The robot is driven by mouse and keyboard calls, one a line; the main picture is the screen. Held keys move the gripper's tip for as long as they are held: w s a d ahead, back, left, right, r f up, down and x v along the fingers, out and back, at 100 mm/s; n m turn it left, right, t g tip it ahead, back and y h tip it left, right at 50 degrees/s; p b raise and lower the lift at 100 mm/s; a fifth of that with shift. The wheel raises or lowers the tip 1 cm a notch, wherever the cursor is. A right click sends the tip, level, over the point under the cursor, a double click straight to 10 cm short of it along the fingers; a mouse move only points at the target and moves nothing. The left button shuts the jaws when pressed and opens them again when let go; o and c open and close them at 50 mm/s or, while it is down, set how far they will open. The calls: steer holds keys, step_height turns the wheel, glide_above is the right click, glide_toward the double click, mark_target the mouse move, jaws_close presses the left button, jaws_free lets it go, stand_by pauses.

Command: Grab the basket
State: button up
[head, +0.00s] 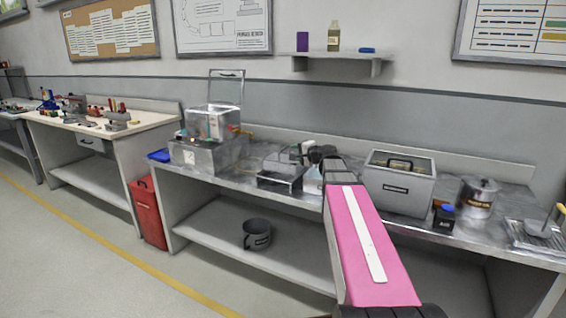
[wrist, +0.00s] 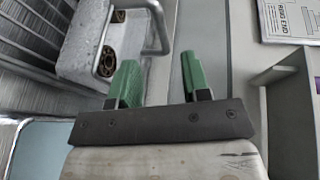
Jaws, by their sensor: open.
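In the wrist view a pale grey metal basket (wrist: 85,55), or tray-like holder, lies at the upper left. A thin bent handle (wrist: 161,30) rises along its right side. Two ring-shaped parts show in or on it. My gripper (wrist: 158,80) has two green fingers spread apart with nothing between them. The handle's lower end is near the left finger; I cannot tell the depth gap. In the head view my gripper (head: 318,153) is over the bench, between a dark-framed metal holder (head: 280,179) and a grey tank (head: 398,190). My arm partly hides this area.
A clear-lidded machine (head: 208,140) stands left. A grey pot (head: 257,234) sits on the lower shelf. The floor (head: 90,265) is clear.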

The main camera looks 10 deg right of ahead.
steer(key=x, duration=1)
steer(key=shift+w+a, duration=0.2)
steer(key=shift+w, duration=0.05)
steer(key=shift+s, duration=0.1)
jaws_close()
